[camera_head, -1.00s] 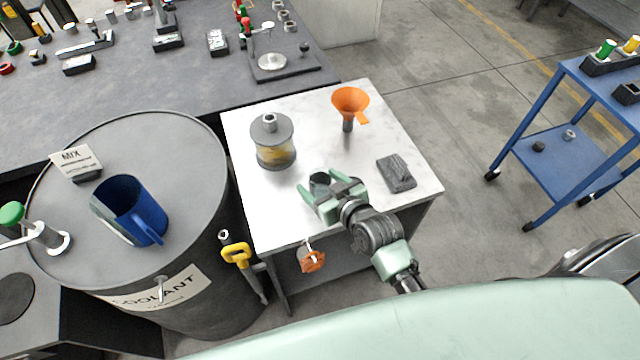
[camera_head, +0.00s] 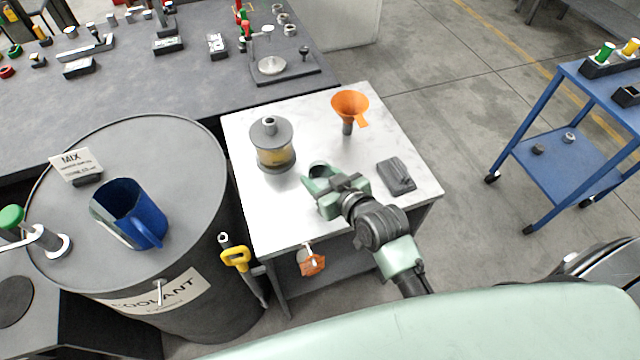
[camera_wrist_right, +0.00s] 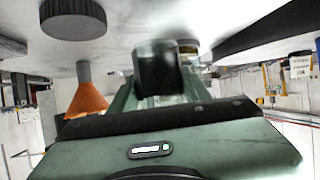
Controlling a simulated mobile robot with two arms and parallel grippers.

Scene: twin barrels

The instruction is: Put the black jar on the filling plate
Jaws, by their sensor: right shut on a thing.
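My right gripper (camera_head: 322,186) is over the white side table and shut on a small dark jar (camera_head: 318,168). In the head view, the fingers hide most of the jar. In the right wrist view, the black jar (camera_wrist_right: 156,68) stands out between the fingers, with the picture upside down. I cannot tell whether it touches the tabletop. A round pale plate (camera_head: 272,66) sits on a dark stand on the grey bench, beyond the side table; it looks like the filling plate and is empty. My left gripper is not in view.
The side table (camera_head: 245,215) also holds a grey-lidded jar (camera_head: 271,135) with amber contents, an orange funnel (camera_head: 350,104) and a dark flat block (camera_head: 397,175). A coolant barrel (camera_head: 190,150) with a blue jug (camera_head: 140,215) stands left. A blue cart (camera_head: 570,170) is right.

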